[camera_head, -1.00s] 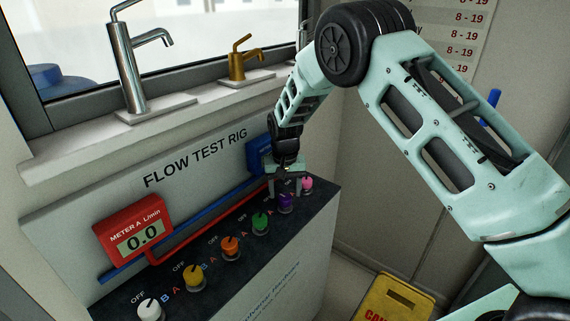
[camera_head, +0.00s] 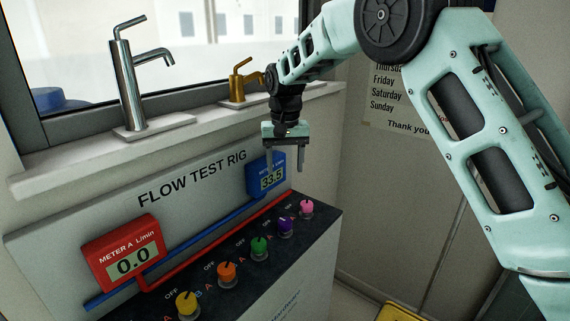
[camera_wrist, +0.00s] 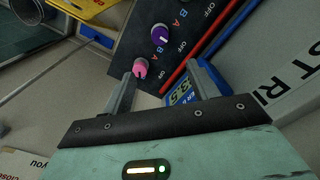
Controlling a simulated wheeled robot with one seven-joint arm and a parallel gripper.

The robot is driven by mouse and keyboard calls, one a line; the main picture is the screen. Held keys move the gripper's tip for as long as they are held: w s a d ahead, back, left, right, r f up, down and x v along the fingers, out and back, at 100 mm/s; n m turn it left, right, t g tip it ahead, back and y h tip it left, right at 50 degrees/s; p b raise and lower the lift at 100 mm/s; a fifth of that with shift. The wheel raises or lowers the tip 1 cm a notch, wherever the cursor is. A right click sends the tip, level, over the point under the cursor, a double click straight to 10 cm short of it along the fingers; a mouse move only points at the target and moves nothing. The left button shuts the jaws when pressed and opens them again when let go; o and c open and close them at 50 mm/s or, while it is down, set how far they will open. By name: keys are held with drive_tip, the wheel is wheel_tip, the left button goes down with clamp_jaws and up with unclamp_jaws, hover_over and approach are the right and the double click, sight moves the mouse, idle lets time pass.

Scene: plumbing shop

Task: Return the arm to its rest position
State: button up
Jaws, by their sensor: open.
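My gripper (camera_head: 286,158) is open and empty, raised above the flow test rig (camera_head: 190,178) and in front of its blue meter. In the wrist view its two fingers (camera_wrist: 166,85) are spread apart, with nothing between them but the rig behind. The pink knob (camera_wrist: 140,68) and purple knob (camera_wrist: 160,34) lie beyond the fingertips, apart from them. In the head view the purple knob (camera_head: 285,226) and pink knob (camera_head: 306,208) stand on the dark panel, clear of the gripper. My arm reaches in from the right, bent at its elbow.
The red meter A (camera_head: 123,258) reads 0.0; the blue meter (camera_head: 266,177) reads about 33.5. Green (camera_head: 260,247), orange (camera_head: 228,273) and yellow (camera_head: 187,304) knobs line the panel. A chrome tap (camera_head: 133,80) and brass tap (camera_head: 241,82) stand on the sill (camera_head: 200,128). A yellow caution sign (camera_head: 400,312) is at lower right.

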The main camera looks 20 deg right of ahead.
idle(0.3)
drive_tip(key=s+a+r+n+y, duration=0.1)
drive_tip(key=s+a+n, duration=0.3)
drive_tip(key=s, duration=0.7)
drive_tip(key=s+a+r+n, duration=0.15)
drive_tip(key=s+a, duration=0.45)
drive_tip(key=s, duration=0.6)
drive_tip(key=s+d+f+n, duration=0.1)
drive_tip(key=s+f+n, duration=0.1)
drive_tip(key=s, duration=0.6)
drive_tip(key=s+d+f+n, duration=0.1)
drive_tip(key=s+d+n, duration=0.1)
drive_tip(key=s, duration=0.7)
drive_tip(key=shift+s+f+n, duration=0.2)
drive_tip(key=shift+f+n, duration=0.15)
drive_tip(key=shift+f, duration=0.05)
